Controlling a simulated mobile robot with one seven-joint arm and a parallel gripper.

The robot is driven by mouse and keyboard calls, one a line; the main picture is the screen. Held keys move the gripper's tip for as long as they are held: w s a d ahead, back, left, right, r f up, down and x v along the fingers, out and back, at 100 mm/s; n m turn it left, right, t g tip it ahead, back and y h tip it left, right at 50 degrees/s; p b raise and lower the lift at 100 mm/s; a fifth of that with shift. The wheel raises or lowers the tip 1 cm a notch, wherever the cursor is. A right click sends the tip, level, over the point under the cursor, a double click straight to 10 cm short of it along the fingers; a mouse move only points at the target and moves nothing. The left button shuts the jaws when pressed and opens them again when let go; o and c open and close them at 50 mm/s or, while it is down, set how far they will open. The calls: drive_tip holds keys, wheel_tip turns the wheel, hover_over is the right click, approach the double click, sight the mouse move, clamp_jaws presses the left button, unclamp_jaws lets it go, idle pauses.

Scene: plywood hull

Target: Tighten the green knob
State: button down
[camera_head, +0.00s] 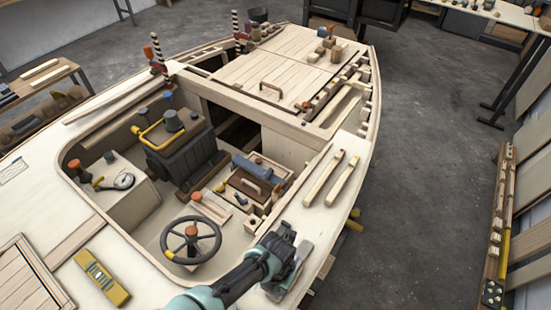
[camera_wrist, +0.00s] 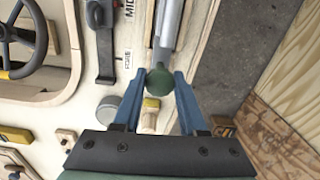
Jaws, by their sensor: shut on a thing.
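The green knob (camera_wrist: 164,81) shows in the wrist view as a dark green rounded end on a long grey bar. My gripper (camera_wrist: 160,76) has its two blue fingers on either side of the knob, shut on it at their tips. In the head view my gripper (camera_head: 283,248) is over the near right side deck of the hull, beside the cockpit edge. The knob cannot be made out in the head view, where my arm and gripper cover that spot.
A steering wheel (camera_head: 191,240) stands in the cockpit, left of my gripper. Two pale wooden strips (camera_head: 335,180) lie on the side deck beyond it. A yellow level (camera_head: 101,277) lies on the deck at left.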

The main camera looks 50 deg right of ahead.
drive_tip(key=shift+w+r+m+b, duration=0.1)
drive_tip(key=shift+m+b, duration=0.3)
drive_tip(key=shift+b, duration=0.4)
drive_tip(key=shift+c, duration=2.2)
unclamp_jaws()
wheel_tip(320, 180, up, 13)
drive_tip(key=b, duration=0.1)
drive_tip(key=shift+b, duration=0.4)
